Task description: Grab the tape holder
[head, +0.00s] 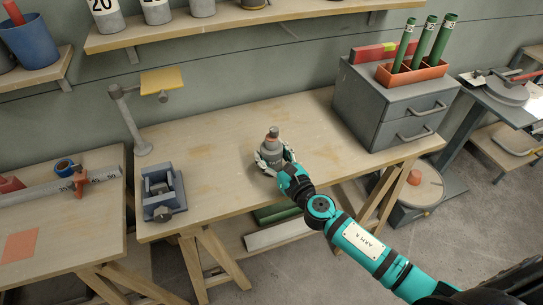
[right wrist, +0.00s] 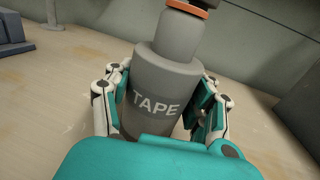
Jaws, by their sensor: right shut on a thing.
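The tape holder (head: 272,146) is a grey cylinder with a narrower neck and an orange band near its top. It stands upright on the workbench. In the right wrist view the holder (right wrist: 155,82) shows the word TAPE on its side. My right gripper (head: 273,158) is shut on the holder, with one finger on each side of its body. The gripper also shows in the right wrist view (right wrist: 160,112), its teal palm hiding the holder's lower part. My left gripper is not in view.
The wooden workbench (head: 220,155) is mostly clear around the holder. A grey vise (head: 163,195) and a lamp-like stand (head: 130,115) are at its left. A grey drawer cabinet (head: 385,110) with an orange tray of green tubes stands at its right. A shelf (head: 230,30) runs above.

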